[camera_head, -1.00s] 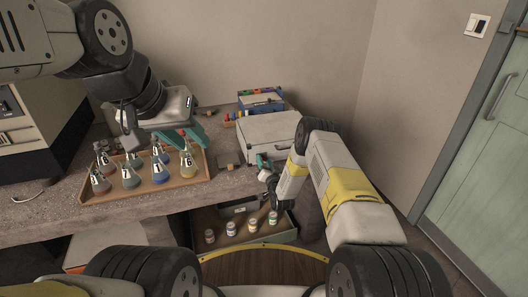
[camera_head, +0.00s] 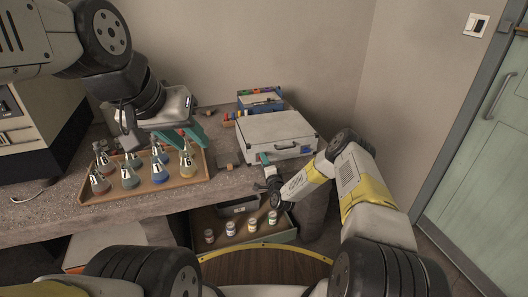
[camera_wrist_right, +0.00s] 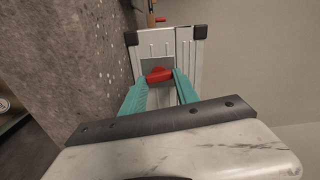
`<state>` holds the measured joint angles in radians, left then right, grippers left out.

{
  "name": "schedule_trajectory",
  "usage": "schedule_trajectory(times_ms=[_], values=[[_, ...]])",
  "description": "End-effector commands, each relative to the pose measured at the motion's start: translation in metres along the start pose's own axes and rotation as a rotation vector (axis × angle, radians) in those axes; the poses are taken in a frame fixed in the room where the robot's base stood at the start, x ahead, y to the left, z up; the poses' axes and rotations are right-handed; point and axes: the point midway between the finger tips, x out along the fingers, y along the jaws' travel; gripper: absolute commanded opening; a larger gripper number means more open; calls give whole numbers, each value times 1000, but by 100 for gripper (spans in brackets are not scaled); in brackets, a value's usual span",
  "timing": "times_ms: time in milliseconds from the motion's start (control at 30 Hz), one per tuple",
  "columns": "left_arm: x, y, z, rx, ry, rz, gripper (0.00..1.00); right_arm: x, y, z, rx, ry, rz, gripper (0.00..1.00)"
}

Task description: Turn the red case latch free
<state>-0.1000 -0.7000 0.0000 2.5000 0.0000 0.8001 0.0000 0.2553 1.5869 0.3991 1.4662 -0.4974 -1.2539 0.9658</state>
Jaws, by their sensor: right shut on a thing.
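The silver case (camera_head: 272,129) lies closed on the bench, with a dark handle on its front. In the right wrist view its grey side (camera_wrist_right: 183,50) is close ahead. The red latch (camera_wrist_right: 158,75) sits on that side, between the teal fingertips of my right gripper (camera_wrist_right: 159,86). That gripper is shut on the latch. In the head view my right gripper (camera_head: 264,158) is at the left end of the case's front, and it hides the latch there. My left gripper (camera_head: 190,132) hangs above the flask tray, its teal fingers apart and seemingly empty.
A wooden tray (camera_head: 150,187) of several flasks stands left of the case. A blue box (camera_head: 261,102) with coloured items is behind the case. A lower tray (camera_head: 287,236) with several small jars is below the bench edge. A wall rises behind.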

Motion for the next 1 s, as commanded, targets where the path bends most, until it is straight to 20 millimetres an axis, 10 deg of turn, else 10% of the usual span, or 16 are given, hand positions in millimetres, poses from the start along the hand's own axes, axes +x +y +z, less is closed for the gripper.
schedule_trajectory(times_ms=[867, 900, 1000], values=[[0, 0, 0, 0, 0, 0, 36, 0, 2, 0, 160, 1, 2, 0], [0, 0, 0, 0, 0, 0, 36, 0, 2, 0, 160, 1, 2, 40], [0, 0, 0, 0, 0, 0, 36, 0, 2, 0, 159, 1, 2, 58]])
